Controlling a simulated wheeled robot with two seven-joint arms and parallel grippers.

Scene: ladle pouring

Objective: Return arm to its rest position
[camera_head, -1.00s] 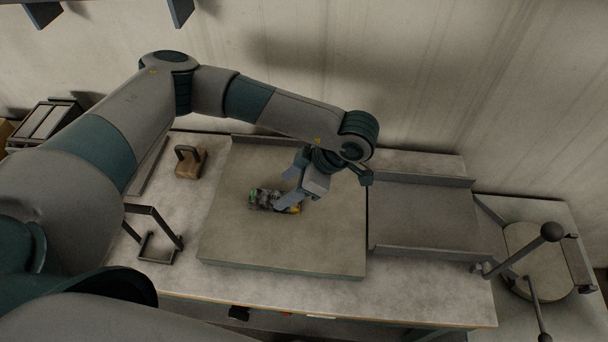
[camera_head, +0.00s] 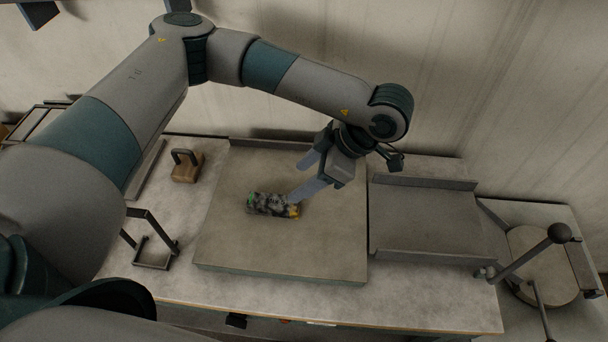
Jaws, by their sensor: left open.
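My left arm comes in from the left and arches over the table (camera_head: 415,299). My left gripper (camera_head: 300,178) is open, with its two fingers apart and nothing between them. It hangs above the grey plate (camera_head: 230,247), over its right part. A dark patterned cylinder (camera_head: 267,204) with a green end and a yellow end lies on its side on the plate. One fingertip overlaps its right end in the picture; I cannot tell whether they touch. My right gripper is not in view.
A wooden block with a dark handle (camera_head: 186,169) stands left of the plate, and a dark metal frame (camera_head: 152,252) stands at front left. A grey tray with raised edges (camera_head: 425,222) lies to the right. A round-topped device with ball-ended levers (camera_head: 541,264) stands at far right. A wall rises behind.

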